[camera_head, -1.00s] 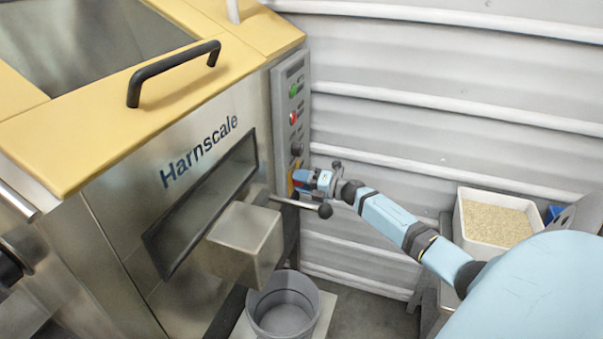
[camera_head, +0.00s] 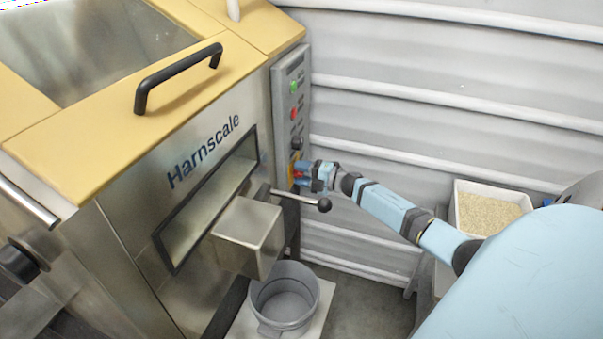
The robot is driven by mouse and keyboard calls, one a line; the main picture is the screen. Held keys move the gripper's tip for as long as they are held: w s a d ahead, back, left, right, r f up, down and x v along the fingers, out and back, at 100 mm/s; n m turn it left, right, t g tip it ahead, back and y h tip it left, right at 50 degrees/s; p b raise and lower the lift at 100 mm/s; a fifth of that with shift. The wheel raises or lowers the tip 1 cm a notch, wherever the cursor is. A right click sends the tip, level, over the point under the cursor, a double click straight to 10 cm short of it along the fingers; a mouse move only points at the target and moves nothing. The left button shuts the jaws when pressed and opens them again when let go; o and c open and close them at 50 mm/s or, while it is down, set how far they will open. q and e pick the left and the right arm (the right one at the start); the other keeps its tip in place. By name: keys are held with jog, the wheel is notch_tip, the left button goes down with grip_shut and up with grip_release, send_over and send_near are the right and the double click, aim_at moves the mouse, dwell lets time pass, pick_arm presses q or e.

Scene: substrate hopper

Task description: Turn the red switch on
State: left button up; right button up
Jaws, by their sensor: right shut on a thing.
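The red switch (camera_head: 298,170) sits on a yellow plate low on the narrow grey control panel (camera_head: 291,70) at the right end of the hopper machine. My right gripper (camera_head: 301,172) reaches it from the right and is shut on it. The gripper's fingers cover most of the switch, so its exact turn angle is hidden. Above it on the panel are a black knob (camera_head: 297,143), a red button (camera_head: 294,113) and a green button (camera_head: 294,87). My left gripper is not in view.
A lever with a black ball (camera_head: 324,205) sticks out just below my right gripper. A metal outlet box (camera_head: 247,237) stands over a grey bucket (camera_head: 284,298). A white tray of grain (camera_head: 458,207) is at the right, by the corrugated wall (camera_head: 450,90).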

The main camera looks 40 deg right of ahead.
jog(key=o, duration=0.9)
jog(key=shift+c, duration=0.2)
jog(key=p+v, duration=0.1)
jog(key=v, duration=1.2)
jog(key=shift+s+d, duration=0.2)
jog(key=shift+s, duration=0.15)
